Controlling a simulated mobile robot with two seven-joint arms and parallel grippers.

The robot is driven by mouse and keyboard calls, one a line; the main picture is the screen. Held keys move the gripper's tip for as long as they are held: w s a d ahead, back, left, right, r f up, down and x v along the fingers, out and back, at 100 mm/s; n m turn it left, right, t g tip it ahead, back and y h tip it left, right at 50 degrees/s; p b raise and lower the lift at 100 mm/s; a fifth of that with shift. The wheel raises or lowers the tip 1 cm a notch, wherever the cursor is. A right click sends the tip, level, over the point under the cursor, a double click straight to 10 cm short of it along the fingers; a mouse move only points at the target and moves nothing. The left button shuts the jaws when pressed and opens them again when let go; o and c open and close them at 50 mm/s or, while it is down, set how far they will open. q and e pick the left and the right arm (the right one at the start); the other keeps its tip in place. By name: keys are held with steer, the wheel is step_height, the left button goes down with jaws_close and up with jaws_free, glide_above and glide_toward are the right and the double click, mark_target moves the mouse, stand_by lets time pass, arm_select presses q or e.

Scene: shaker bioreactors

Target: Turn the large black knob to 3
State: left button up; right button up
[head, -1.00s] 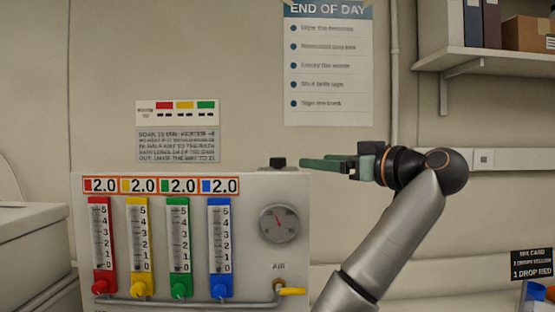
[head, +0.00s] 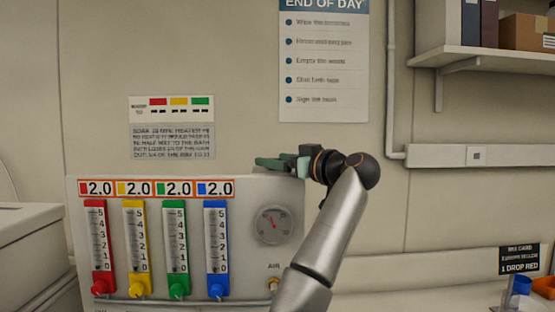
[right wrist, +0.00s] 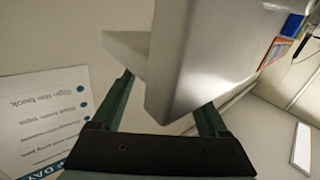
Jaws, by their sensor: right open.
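My right gripper (head: 270,163) is at the top right edge of the grey gauge panel (head: 252,192), its green fingers pointing left. In the right wrist view the fingers (right wrist: 165,105) are spread apart, and a pale grey body with a sharp edge (right wrist: 195,65) shows between and beyond them. I see nothing held. No large black knob is plainly visible now; the panel's top near the fingers is partly covered by the gripper. The panel carries red, yellow, green and blue tubes, each under a 2.0 label. My left gripper is not in view.
A round dial (head: 273,225) sits on the panel's right side, with an air valve (head: 273,284) below, partly behind my right arm. A wall notice (head: 323,70) hangs above. A shelf with boxes (head: 485,55) is at upper right.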

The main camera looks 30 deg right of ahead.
steer(key=shift+c, duration=0.3)
jaws_close()
